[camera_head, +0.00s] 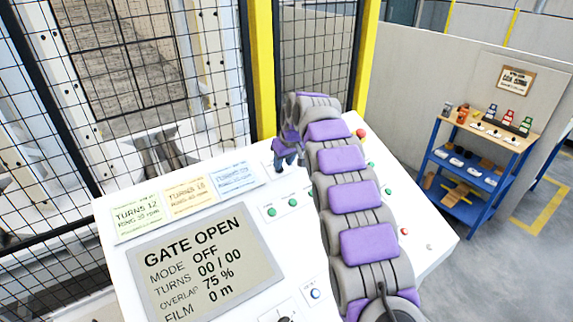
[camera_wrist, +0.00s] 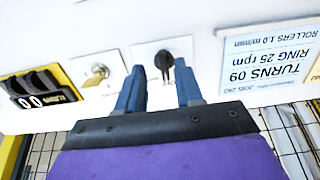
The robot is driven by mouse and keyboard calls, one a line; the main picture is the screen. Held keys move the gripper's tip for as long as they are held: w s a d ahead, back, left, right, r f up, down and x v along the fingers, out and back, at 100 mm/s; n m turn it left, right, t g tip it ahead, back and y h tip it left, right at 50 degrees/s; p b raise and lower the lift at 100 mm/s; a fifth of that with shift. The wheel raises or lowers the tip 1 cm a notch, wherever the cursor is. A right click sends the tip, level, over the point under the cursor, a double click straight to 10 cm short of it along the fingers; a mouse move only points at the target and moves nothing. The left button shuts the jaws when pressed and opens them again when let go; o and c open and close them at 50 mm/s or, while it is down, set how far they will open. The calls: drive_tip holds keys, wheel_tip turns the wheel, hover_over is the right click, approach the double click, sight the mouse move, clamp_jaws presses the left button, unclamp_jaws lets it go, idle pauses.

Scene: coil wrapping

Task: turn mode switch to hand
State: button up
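A black rotary knob (camera_wrist: 166,61) on a white plate sits in the wrist view, apparently the mode switch; its label is not readable. My gripper (camera_wrist: 160,68) is open, with one blue finger on each side of the knob. Gaps show between the fingers and the knob; I cannot tell whether they touch. In the head view my gripper (camera_head: 287,160) points down at the far edge of the white control panel (camera_head: 245,188) and hides the knob. The display (camera_head: 207,265) reads GATE OPEN, MODE OFF, TURNS 00 / 00.
Beside the knob are a key switch (camera_wrist: 98,72) and a black counter (camera_wrist: 40,92). Green buttons (camera_head: 282,207) and a red button (camera_head: 361,133) stand on the panel. Mesh fencing (camera_head: 130,60) rises behind it. A blue shelf (camera_head: 475,165) stands at right, with open floor nearby.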

sight(273, 170)
drive_tip(key=a, duration=0.1)
drive_tip(key=a+f, duration=0.1)
drive_tip(key=a, duration=0.1)
drive_tip(key=shift+w+f, duration=0.1)
drive_tip(key=shift+f, duration=0.15)
drive_tip(key=shift+w+d+f, duration=0.1)
drive_tip(key=shift+d, duration=0.75)
drive_tip(key=shift+w+d+f, duration=0.1)
drive_tip(key=shift+d, duration=0.7)
drive_tip(key=shift+r, duration=0.15)
drive_tip(key=shift+c, duration=0.8)
drive_tip(key=shift+s+a, duration=0.15)
drive_tip(key=shift+a, duration=0.7)
drive_tip(key=c, duration=0.4)
drive_tip(key=shift+d, duration=0.35)
clamp_jaws()
